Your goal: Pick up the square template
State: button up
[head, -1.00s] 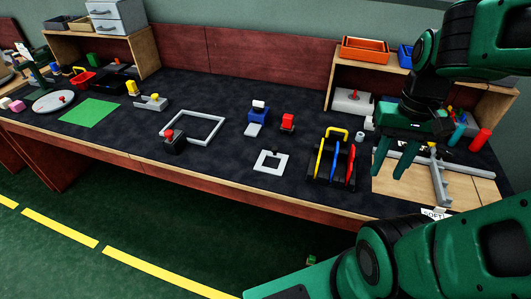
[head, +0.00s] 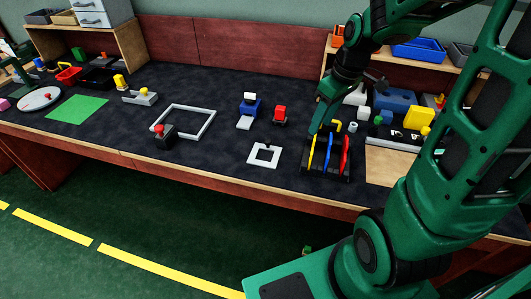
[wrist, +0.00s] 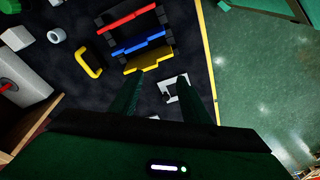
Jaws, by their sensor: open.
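In the wrist view the template (wrist: 183,79) shows beyond and between my fingers, closer to the right one, and partly hidden. My gripper (head: 315,128) is open and empty. It is above the bench to the right of the template, beside the rack of coloured tools. In the wrist view its two fingers (wrist: 170,80) point towards the template and the yellow tool.
A black rack (head: 318,174) with yellow, blue and red tools stands right of the template. A larger grey frame (head: 211,127) with a black block (head: 165,133) lies to the left. A red-topped block (head: 280,117) and a blue block (head: 249,108) stand behind.

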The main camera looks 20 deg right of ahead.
aim_at(269, 141)
jog(key=w+a+f+n+y, duration=0.2)
jog(key=w+a+f+n, duration=0.35)
jog(key=w, duration=0.45)
jog(key=shift+n+t, duration=0.25)
jog(key=shift+t, duration=0.15)
jog(key=shift+a+r+x, duration=0.1)
jog(key=shift+a+x, duration=0.2)
jog(key=shift+x, duration=1.45)
jog(key=shift+a+r+x, duration=0.1)
jog(key=shift+a+x, duration=0.2)
jog(key=shift+x, duration=1.45)
jog(key=shift+a+r+x, duration=0.15)
jog(key=shift+a+x, duration=0.2)
jog(key=shift+x, duration=1.4)
jog(key=shift+w, duration=0.2)
grip_shut()
